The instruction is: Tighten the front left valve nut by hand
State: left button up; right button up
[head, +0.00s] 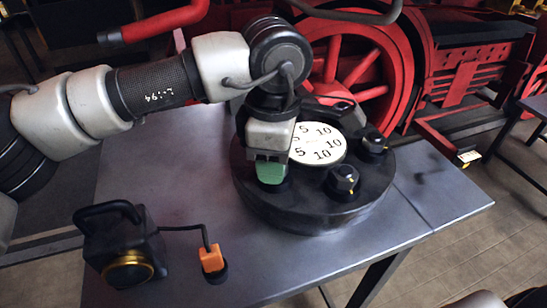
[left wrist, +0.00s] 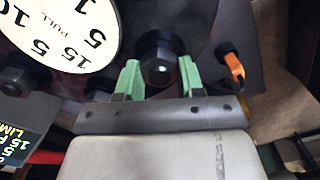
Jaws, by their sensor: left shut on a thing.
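The round black valve cover (head: 315,207) lies on the grey metal table, with a white dial plate (head: 322,143) on top. My left gripper (head: 271,176) points down at the cover's front left, its green fingertips low over the rim. In the left wrist view the green fingers (left wrist: 160,78) stand on both sides of a dark nut (left wrist: 160,72) and are shut on it. In the head view the gripper hides this nut. Two other black nuts show on the cover, one at the front right (head: 343,180) and one at the back right (head: 372,143). My right gripper is not visible.
A black device with a brass ring (head: 128,265) stands at the table's front left. Its cable runs to an orange connector (head: 211,260). Red wheels (head: 350,70) of a locomotive stand behind the table (head: 440,200). The table's right part is clear.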

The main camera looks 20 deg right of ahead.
pick_arm(q)
jog(key=o, duration=0.9)
jog(key=shift+o, duration=0.2)
jog(key=shift+r, duration=0.25)
notch_tip(320, 180, up, 10)
jog(key=p, duration=0.1)
jog(key=shift+r, duration=0.2)
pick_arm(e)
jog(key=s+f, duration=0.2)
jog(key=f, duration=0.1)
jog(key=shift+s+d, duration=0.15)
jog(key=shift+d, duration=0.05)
